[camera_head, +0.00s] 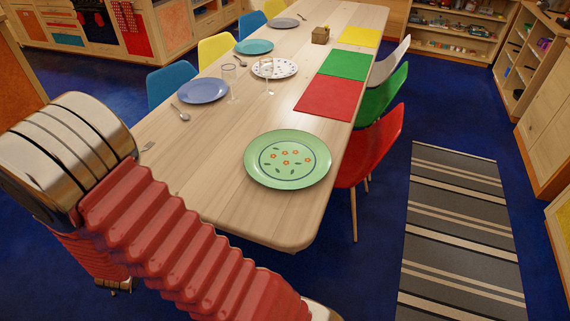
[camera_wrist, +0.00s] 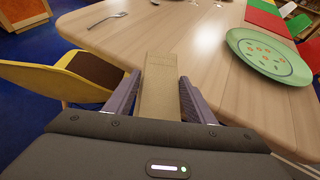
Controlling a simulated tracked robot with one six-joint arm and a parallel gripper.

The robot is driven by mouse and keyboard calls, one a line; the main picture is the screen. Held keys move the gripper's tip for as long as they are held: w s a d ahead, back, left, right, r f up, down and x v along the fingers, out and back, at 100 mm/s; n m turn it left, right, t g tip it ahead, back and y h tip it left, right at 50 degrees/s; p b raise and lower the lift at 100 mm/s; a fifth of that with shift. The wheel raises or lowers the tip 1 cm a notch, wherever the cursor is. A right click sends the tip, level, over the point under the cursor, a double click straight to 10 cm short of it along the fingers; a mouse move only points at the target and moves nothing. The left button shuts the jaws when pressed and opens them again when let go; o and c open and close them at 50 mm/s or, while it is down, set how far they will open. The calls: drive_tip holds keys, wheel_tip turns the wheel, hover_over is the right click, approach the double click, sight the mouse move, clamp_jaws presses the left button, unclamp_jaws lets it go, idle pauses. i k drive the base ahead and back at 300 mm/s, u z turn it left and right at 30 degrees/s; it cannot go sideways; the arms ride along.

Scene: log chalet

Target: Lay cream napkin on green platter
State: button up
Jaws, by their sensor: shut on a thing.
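The green platter (camera_head: 287,159), round with orange flowers and leaves, lies near the table's near right corner. It also shows at the right of the wrist view (camera_wrist: 268,57). In the wrist view my gripper (camera_wrist: 160,82) is shut on a flat tan-cream strip, the cream napkin (camera_wrist: 158,97), which lies between its two purple fingers and points forward. The gripper and napkin are at the table's near edge, left of the platter and apart from it. Whether the napkin touches the table is unclear. The head view does not show my gripper or the napkin.
The wooden table (camera_head: 230,130) has bare room left of the platter. A red placemat (camera_head: 328,98) lies behind the platter; a blue plate (camera_head: 203,91), glasses and cutlery stand farther back. A red chair (camera_head: 375,146) is at the right, a yellow chair (camera_wrist: 65,80) at the left.

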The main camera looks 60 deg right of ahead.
sight(287, 159)
drive_tip(key=z, duration=0.1)
drive_tip(key=i, duration=0.95)
drive_tip(key=u, duration=0.1)
